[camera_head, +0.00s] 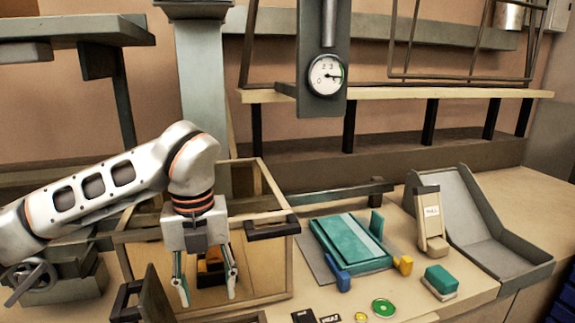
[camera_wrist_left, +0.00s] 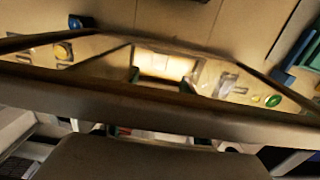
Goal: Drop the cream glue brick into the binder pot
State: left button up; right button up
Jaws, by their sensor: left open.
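My left gripper (camera_head: 207,294) is open and points down at the wooden-framed box (camera_head: 265,258). Its fingers stand apart with an orange and dark object (camera_head: 210,270) showing between and behind them. I cannot tell whether they touch it. In the left wrist view, a bright cream patch (camera_wrist_left: 165,65) lies between the two fingers of the gripper (camera_wrist_left: 165,78); I cannot tell whether it is the cream glue brick. No binder pot can be made out for certain. My right gripper is not in view.
A teal book-like block (camera_head: 350,243) lies right of the box, with a teal and cream block (camera_head: 440,281) nearby. A labelled cream stand (camera_head: 431,222) and a grey tray (camera_head: 480,225) are at the right. A dial gauge (camera_head: 326,75) hangs above. Small discs (camera_head: 383,307) lie at the front.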

pick_arm(q)
notch_tip(320, 180, up, 10)
jog(key=shift+r, duration=0.2)
dwell(0.3)
